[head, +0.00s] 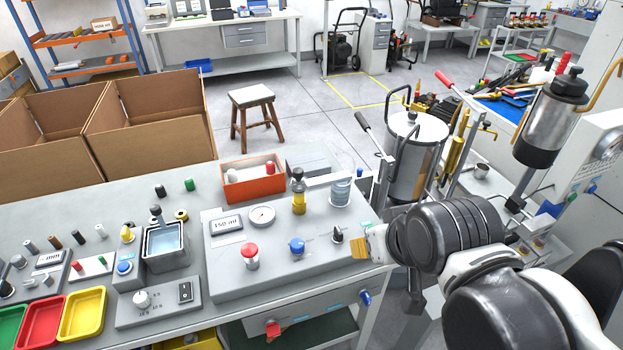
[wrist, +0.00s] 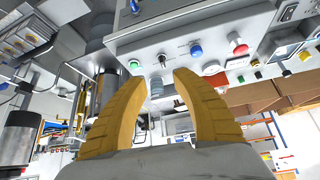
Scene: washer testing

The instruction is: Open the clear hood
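In the head view, a faint see-through shape, possibly the clear hood (head: 342,166), stands at the back right of the grey test panel (head: 225,275), around or beside a clear cup of bluish liquid (head: 341,192). Its edges are hard to make out. My gripper (head: 360,246) is at the panel's right front corner, in front of and below that shape. In the wrist view, my gripper's two yellow fingers (wrist: 160,82) are apart, with nothing between them. I cannot identify the hood in the wrist view.
A metal tank (head: 415,155) with handles stands to the right.

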